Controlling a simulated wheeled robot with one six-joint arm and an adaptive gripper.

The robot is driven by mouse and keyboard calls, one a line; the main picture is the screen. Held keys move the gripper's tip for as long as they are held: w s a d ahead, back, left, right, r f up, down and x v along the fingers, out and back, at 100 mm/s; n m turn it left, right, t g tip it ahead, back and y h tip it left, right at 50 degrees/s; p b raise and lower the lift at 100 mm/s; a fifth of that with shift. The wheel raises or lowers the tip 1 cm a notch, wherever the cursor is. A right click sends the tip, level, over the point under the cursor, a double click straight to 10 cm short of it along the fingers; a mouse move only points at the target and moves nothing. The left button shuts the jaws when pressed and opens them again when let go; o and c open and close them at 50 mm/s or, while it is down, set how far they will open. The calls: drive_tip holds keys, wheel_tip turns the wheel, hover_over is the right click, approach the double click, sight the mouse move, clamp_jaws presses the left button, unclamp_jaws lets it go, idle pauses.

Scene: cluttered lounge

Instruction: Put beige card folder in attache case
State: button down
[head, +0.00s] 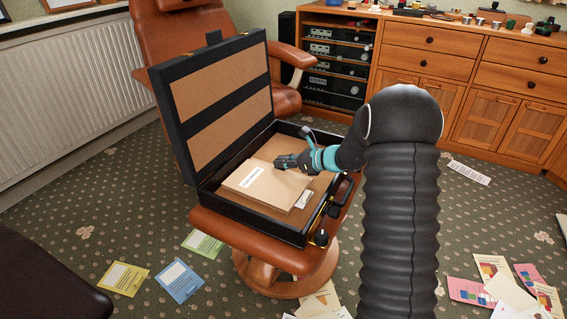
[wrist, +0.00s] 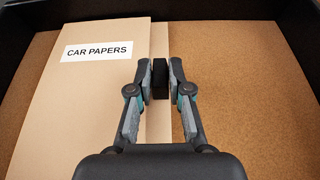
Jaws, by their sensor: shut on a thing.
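The beige card folder (head: 265,190), labelled "CAR PAPERS", is inside the open attache case (head: 265,223), over its tan floor. It also shows in the wrist view (wrist: 85,100). My gripper (head: 283,162) reaches into the case from the right. The case lid stands up at the left. I cannot tell whether the folder rests fully on the case floor.
The case sits on a brown leather footstool (head: 268,255) before a leather armchair (head: 210,45). A small white item (head: 303,200) lies in the case. Papers and coloured folders (head: 180,280) are scattered on the carpet. A wooden cabinet (head: 430,65) stands behind.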

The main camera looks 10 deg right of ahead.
drive_tip(key=shift+r, duration=0.1)
drive_tip(key=c, duration=1.1)
unclamp_jaws()
